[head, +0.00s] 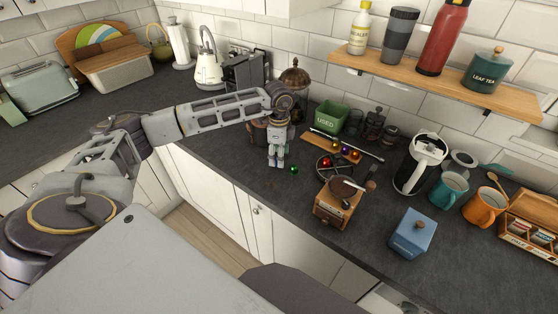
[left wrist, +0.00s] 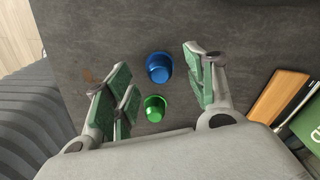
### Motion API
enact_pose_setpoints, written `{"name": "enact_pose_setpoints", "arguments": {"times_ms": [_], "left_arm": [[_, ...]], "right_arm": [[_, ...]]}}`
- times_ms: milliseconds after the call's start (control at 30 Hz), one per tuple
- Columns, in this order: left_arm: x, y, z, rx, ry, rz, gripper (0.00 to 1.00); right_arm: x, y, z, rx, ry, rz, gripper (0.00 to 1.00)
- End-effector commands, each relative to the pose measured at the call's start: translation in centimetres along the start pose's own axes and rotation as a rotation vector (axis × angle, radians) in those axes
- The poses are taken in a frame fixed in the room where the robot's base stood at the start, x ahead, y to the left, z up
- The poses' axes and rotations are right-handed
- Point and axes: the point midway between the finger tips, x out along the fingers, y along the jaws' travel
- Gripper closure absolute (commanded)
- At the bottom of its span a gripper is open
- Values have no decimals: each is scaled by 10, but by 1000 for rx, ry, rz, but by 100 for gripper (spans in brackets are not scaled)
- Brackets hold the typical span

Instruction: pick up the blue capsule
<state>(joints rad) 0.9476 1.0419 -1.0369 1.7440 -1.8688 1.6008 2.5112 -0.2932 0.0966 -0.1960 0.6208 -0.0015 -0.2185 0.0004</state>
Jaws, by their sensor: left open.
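The blue capsule (left wrist: 159,67) lies on the dark worktop in the left wrist view, between the two spread fingers and touching neither. I cannot make it out in the head view, where my gripper seems to hide it. A green capsule (left wrist: 155,108) lies close beside it, nearer the wrist; it also shows in the head view (head: 294,170), just right of the fingers. My left gripper (head: 277,163) points down over the worktop, open and empty; its fingers also show in the left wrist view (left wrist: 157,75). My right gripper is not in view.
A wooden board (left wrist: 277,104) lies at the right in the left wrist view. The worktop's front edge is close by.

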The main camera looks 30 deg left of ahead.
Motion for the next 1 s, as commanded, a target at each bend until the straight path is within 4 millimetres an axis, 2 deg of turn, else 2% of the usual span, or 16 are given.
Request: {"name": "enact_pose_setpoints", "arguments": {"times_ms": [200,633,900,1000], "left_arm": [[13,0,0,0,-1,0,45],[13,0,0,0,-1,0,45],[12,0,0,0,0,0,80],[12,0,0,0,0,0,81]], "right_arm": [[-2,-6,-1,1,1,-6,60],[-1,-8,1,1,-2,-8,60],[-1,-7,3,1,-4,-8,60],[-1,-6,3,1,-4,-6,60]]}}
